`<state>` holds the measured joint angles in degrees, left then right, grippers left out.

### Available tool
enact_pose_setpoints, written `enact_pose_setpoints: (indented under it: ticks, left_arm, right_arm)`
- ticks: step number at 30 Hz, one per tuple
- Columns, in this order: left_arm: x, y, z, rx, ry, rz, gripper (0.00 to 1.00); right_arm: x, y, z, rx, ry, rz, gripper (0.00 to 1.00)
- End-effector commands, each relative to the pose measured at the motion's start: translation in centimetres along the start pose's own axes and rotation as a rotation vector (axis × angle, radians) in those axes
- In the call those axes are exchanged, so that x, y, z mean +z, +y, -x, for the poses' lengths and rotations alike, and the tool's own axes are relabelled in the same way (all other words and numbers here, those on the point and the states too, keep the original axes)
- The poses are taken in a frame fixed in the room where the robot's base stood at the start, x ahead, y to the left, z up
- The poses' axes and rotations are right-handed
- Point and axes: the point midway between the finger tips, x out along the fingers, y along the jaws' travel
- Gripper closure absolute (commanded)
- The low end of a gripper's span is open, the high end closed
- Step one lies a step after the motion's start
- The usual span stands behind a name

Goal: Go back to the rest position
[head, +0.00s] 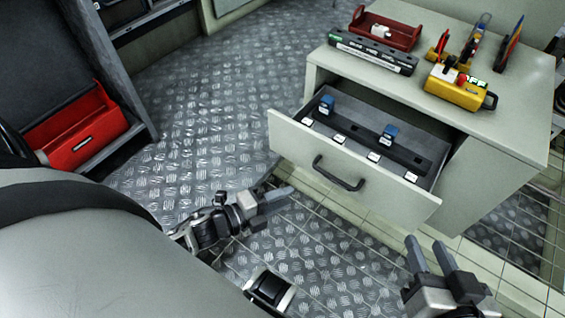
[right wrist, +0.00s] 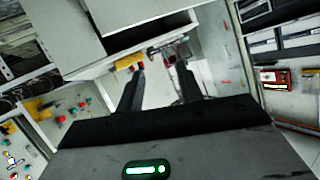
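My left gripper (head: 268,201) is in the lower middle of the head view, over the metal floor in front of the cabinet. Its fingers lie near each other and I cannot tell if they are shut. My right gripper (head: 428,253) is at the lower right of the head view, below and in front of the open drawer. Its two fingers stand apart with nothing between them. The right wrist view also shows these open fingers (right wrist: 160,88). Both grippers are clear of the cabinet.
The cabinet's drawer (head: 420,198) is pulled out and holds blue-topped pieces (head: 389,134) in a dark rack. On the cabinet top are a red tray (head: 385,32), a black box (head: 372,52) and a yellow control box (head: 455,88). A red bin (head: 85,130) sits at left.

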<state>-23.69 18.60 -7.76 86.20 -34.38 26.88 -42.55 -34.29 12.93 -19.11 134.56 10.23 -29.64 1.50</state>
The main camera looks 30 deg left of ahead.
Motion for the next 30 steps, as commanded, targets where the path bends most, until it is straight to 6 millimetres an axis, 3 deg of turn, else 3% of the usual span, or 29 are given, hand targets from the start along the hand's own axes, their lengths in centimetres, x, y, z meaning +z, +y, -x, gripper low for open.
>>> enact_pose_setpoints:
  ticks: [11, 21, 30]
  left_arm:
    - [0.0, -0.3, 0.0, 0.0, 0.0, 0.0, 0.68]
    - [-0.5, -6.3, 1.2, 0.0, 0.0, 0.0, 0.68]
    - [-0.8, -10.0, 1.9, 0.0, 0.0, 0.0, 0.68]
  right_arm:
    - [-0.6, 0.0, 0.1, 0.004, 0.01, -0.008, 0.64]
    - [-2.4, 0.8, 2.1, 0.074, -0.091, -0.009, 0.64]
    - [-2.9, 1.6, 3.6, 0.125, -0.171, -0.012, 0.64]
